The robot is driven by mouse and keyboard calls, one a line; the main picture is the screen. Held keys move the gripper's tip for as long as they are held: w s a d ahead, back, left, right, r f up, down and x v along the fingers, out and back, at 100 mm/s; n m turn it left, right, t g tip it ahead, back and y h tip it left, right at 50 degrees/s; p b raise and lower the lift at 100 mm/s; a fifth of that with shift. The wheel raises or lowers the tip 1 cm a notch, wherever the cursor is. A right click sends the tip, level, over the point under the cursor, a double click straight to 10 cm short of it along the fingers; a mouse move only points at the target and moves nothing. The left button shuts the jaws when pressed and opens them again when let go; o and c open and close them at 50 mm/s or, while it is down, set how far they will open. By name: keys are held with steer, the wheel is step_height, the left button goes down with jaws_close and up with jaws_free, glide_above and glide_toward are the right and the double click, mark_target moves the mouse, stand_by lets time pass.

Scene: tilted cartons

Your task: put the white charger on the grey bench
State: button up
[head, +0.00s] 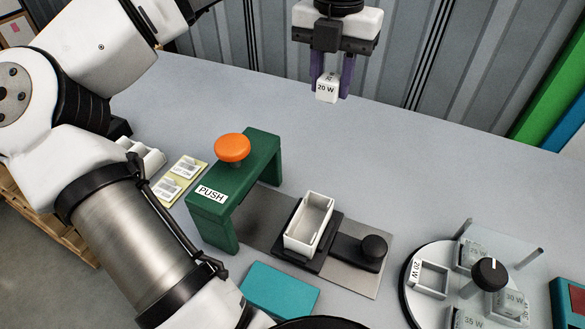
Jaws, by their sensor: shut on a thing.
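The white charger (327,90) is a small white block with "20 W" printed on its faces. My gripper (331,82) has dark purple fingers and is shut on the charger. It holds it near the top middle of the head view, towards the back edge of the bench. The grey bench (395,150) spreads below and around it. The charger appears above the bench top; its exact height is hard to tell.
A green press stand (240,175) with an orange button (232,148) stands left of centre. An open white carton (309,224) sits on a dark slide. A round turntable (432,250) with labelled trays is at lower right. A teal block (280,290) lies in front. The back right bench is clear.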

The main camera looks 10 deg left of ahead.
mark_target(321, 178)
step_height(321, 178, down, 20)
steer(key=shift+r+b, duration=0.15)
steer(key=shift+b, duration=0.25)
steer(key=shift+f, duration=0.25)
steer(key=o, duration=1.1)
steer(key=shift+r, duration=0.1)
steer(key=shift+c, duration=0.2)
steer(key=shift+r, duration=0.1)
step_height(321, 178, up, 12)
